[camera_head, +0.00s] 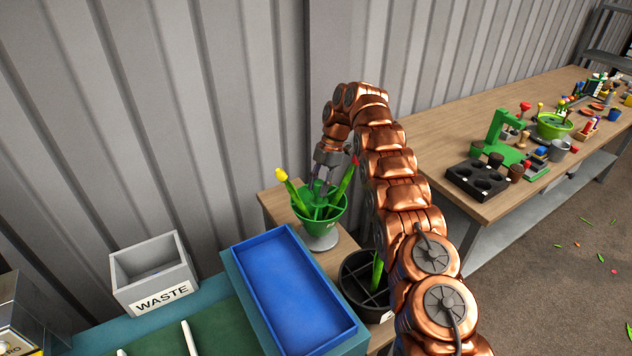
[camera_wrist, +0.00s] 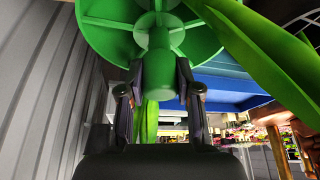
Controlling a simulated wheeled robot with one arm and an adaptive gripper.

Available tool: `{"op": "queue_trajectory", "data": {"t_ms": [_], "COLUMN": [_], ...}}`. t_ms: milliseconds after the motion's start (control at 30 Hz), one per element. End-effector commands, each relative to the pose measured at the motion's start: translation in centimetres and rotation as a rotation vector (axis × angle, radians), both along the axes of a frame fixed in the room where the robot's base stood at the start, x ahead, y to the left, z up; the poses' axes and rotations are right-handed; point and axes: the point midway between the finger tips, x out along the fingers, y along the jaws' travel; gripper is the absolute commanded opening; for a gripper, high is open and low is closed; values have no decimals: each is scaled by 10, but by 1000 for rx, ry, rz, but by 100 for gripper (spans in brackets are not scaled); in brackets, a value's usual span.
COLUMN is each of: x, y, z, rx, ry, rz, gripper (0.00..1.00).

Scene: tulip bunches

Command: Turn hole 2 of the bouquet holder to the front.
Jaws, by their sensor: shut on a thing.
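The green bouquet holder (camera_head: 326,223) stands on a grey foot on a small wooden stand, a yellow tulip (camera_head: 289,187) leaning out at its left and a red tulip (camera_head: 343,186) at its right. My gripper (camera_head: 319,187) points down over the middle of the holder. In the wrist view, my gripper (camera_wrist: 160,70) has its two dark fingers closed on the green central knob (camera_wrist: 161,44) of the holder. Spokes and the rim surround the knob. A large green leaf or stem (camera_wrist: 262,55) crosses the right side. I cannot read any hole number, and my arm hides part of the area.
A blue tray (camera_head: 355,331) lies in front of the holder, and a grey WASTE box (camera_head: 153,298) stands to the left. A black divided bucket (camera_head: 350,290) is at the holder's right, partly behind my arm. A corrugated wall rises close behind.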

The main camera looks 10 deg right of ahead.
Motion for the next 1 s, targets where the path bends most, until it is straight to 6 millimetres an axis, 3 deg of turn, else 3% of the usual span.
{"op": "queue_trajectory", "data": {"t_ms": [467, 500, 733, 1000], "x": [1, 1, 1, 0], "y": [-2, -2, -2, -1], "z": [1, 1, 0, 0], "rx": [0, 0, -1, 0], "ry": [-5, -5, -2, -1], "rz": [4, 4, 4, 4], "gripper": [0, 36, 59, 59]}}
